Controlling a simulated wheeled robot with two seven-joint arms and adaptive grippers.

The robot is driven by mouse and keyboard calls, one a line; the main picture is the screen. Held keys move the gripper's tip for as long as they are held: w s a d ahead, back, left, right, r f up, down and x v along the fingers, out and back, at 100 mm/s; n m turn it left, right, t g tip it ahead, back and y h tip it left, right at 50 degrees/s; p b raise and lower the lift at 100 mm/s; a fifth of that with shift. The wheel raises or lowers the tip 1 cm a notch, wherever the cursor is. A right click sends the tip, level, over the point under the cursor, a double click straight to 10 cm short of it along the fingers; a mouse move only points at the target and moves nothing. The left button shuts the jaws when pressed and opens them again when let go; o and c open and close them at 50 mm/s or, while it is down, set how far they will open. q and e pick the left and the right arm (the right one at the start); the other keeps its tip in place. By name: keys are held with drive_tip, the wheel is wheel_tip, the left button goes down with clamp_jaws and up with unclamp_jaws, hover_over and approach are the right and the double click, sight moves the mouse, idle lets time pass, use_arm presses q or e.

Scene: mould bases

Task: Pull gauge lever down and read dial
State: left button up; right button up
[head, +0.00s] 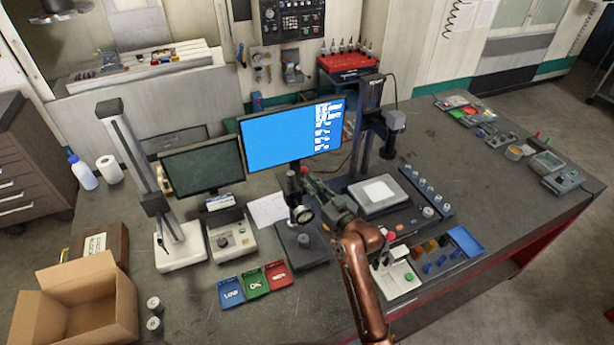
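A dial gauge (303,214) on a small stand is in the middle of the head view, in front of the blue monitor. Its dark base plate (300,250) carries a small round part under the gauge. A red knob (304,170), seemingly the lever's end, shows just above the gauge. My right gripper (311,184) reaches in from the lower right, with its tips close beside the knob and the gauge's upper part. I cannot tell whether they touch or whether the fingers are closed. The dial reading is too small to make out. My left gripper is not in view.
Blue, green and red trays (257,283) lie in front of the gauge. A boxy instrument (231,238) and a white-based column stand (180,249) are at left. A white device with a red knob (398,278) is right of my arm. The right rear of the table has bare room.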

drive_tip(key=x, duration=0.2)
drive_tip(key=shift+w+f, duration=0.1)
drive_tip(key=shift+w, duration=0.3)
drive_tip(key=shift+w+f, duration=0.1)
drive_tip(key=shift+w, duration=0.1)
drive_tip(key=shift+c, duration=0.5)
clamp_jaws()
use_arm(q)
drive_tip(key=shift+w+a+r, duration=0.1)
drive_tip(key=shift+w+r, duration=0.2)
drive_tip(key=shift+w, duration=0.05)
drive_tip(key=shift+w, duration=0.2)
